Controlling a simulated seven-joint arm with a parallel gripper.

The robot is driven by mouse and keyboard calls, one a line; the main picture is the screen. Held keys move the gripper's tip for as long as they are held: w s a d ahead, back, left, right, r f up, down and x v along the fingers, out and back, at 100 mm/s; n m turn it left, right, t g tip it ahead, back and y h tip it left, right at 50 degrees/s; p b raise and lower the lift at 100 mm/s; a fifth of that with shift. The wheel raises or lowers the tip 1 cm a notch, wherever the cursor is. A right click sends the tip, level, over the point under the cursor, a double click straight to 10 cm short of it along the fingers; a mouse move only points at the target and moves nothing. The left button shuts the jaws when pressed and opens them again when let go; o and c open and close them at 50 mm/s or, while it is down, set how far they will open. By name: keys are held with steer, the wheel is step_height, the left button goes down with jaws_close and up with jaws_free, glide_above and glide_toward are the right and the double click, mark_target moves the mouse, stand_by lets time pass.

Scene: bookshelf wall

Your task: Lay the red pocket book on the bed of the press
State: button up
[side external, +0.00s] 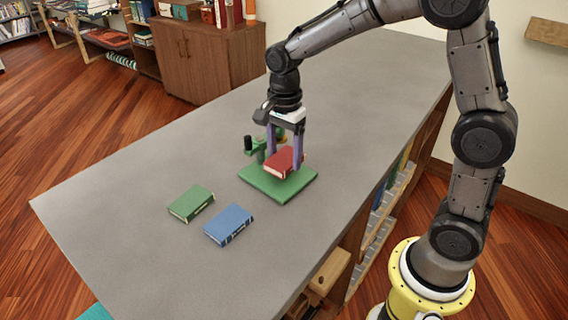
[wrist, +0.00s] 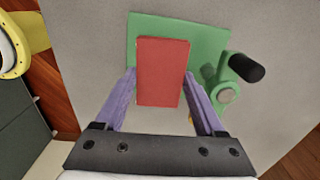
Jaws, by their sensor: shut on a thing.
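The red pocket book (side external: 281,163) is between the purple fingers of my gripper (side external: 285,147), over the green bed of the press (side external: 278,187). My gripper is shut on the book by its two long sides. In the wrist view the red book (wrist: 162,72) lies flat between the fingertips (wrist: 160,84), with the green bed (wrist: 204,32) behind it. The near end of the book reaches past the bed's edge in that view. I cannot tell whether the book touches the bed. The press's post and black handle (wrist: 246,67) stand beside the bed.
A green book (side external: 191,203) and a blue book (side external: 229,225) lie flat on the grey counter (side external: 130,190), left of the press. The counter behind the press is clear. A wooden cabinet (side external: 205,60) with books on top stands beyond the counter.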

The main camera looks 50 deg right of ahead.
mark_target(284, 158)
steer(key=shift+f, duration=1.65)
steer(key=shift+f, duration=0.15)
steer(key=o, duration=1.4)
step_height(284, 158, up, 11)
steer(key=shift+w+f, duration=0.1)
steer(key=s+n+t, duration=0.2)
steer(key=s+n, duration=0.4)
steer(key=s, duration=0.1)
steer(key=s+r+n+t, duration=0.1)
steer(key=s+n, duration=0.5)
steer(key=s, duration=0.1)
steer(key=s+n+t, duration=0.2)
steer(key=s+n, duration=0.4)
steer(key=s, duration=0.1)
steer(key=shift+s+d+r+t, duration=0.15)
steer(key=shift+s+r+t, duration=0.05)
steer(key=shift+t, duration=0.1)
